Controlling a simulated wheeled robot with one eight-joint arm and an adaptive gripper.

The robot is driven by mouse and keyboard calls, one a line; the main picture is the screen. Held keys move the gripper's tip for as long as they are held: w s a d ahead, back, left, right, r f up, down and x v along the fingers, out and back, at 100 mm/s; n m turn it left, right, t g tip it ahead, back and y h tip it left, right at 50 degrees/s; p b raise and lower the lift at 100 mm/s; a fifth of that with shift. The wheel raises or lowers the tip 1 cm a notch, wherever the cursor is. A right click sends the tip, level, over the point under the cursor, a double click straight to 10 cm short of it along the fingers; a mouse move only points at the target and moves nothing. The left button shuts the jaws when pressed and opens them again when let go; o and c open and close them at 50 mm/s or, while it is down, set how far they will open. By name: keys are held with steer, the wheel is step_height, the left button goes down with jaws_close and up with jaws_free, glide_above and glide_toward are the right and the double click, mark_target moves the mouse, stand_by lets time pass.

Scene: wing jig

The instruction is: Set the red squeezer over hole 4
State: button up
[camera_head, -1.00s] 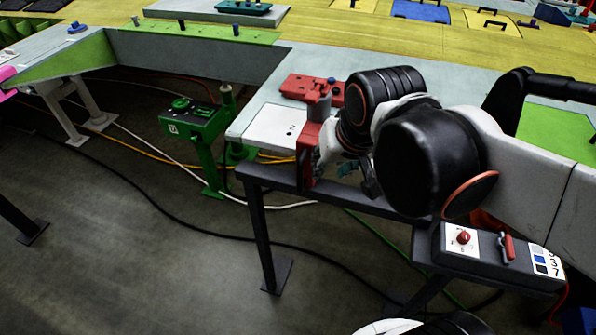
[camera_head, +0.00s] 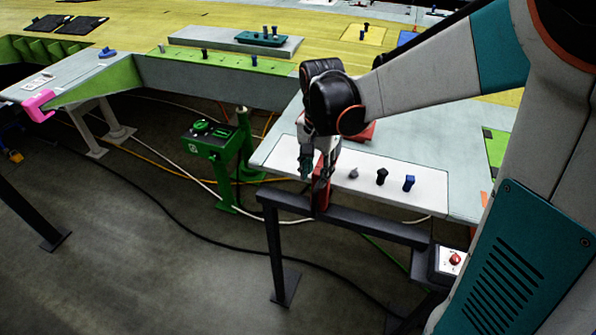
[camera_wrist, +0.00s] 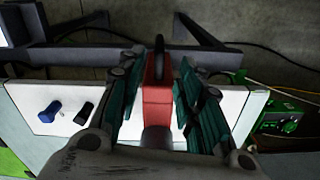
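The red squeezer (camera_head: 321,186) stands upright at the near edge of the bench, by the dark frame bar. In the wrist view the squeezer (camera_wrist: 157,88) is a red block with a dark loop at its far end. My gripper (camera_head: 318,165) is at the squeezer, fingers pointing down. In the wrist view my gripper (camera_wrist: 160,85) has one teal-padded finger on each side of the squeezer, with narrow light gaps beside the red body, so it looks open around it. Hole 4 cannot be made out; the gripper hides part of the white panel (camera_head: 425,190).
Grey, black and blue pegs (camera_head: 409,183) stand on the panel right of the gripper. A dark bar (camera_head: 370,224) runs along the bench front. A box with a red button (camera_head: 453,260) is at lower right. A green stand (camera_head: 212,140) is left, with cables on the floor.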

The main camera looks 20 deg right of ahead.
mark_target(314, 213)
step_height(314, 213, down, 14)
steer(key=shift+r+b, duration=0.15)
steer(key=shift+b, duration=0.95)
steer(key=shift+c, duration=0.3)
jaws_close()
